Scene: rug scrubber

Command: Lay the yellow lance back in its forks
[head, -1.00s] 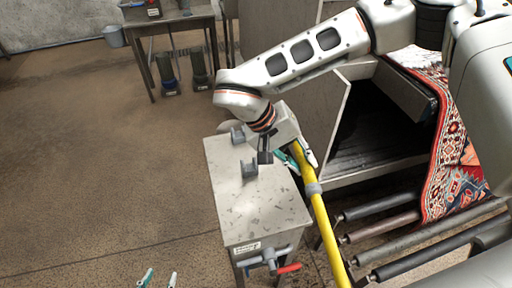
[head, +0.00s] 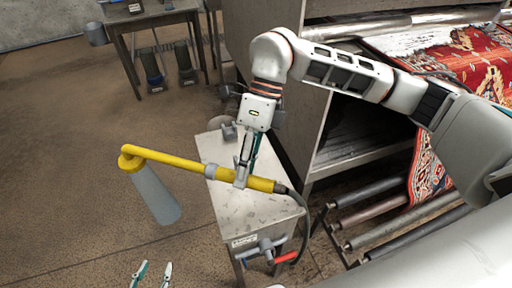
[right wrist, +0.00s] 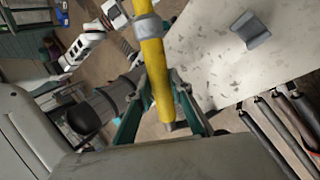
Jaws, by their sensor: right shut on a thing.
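The yellow lance (head: 180,162) is in my right gripper (head: 243,178), held crosswise over the grey stand's near part. Its bent end is at the left, with a grey cylindrical head (head: 156,196) hanging down beyond the stand. Its other end, with a dark hose, is over the right edge. In the right wrist view, the fingers (right wrist: 160,105) close around the yellow tube (right wrist: 153,62). The near fork is hard to make out behind the gripper. My left gripper (head: 152,274) is open and empty at the bottom.
The speckled stand top (head: 258,211) is mostly clear. A valve with a red handle (head: 286,258) sits on its front. Rollers (head: 385,220) and a machine with a red patterned rug (head: 480,75) stand at the right. The floor at the left is open.

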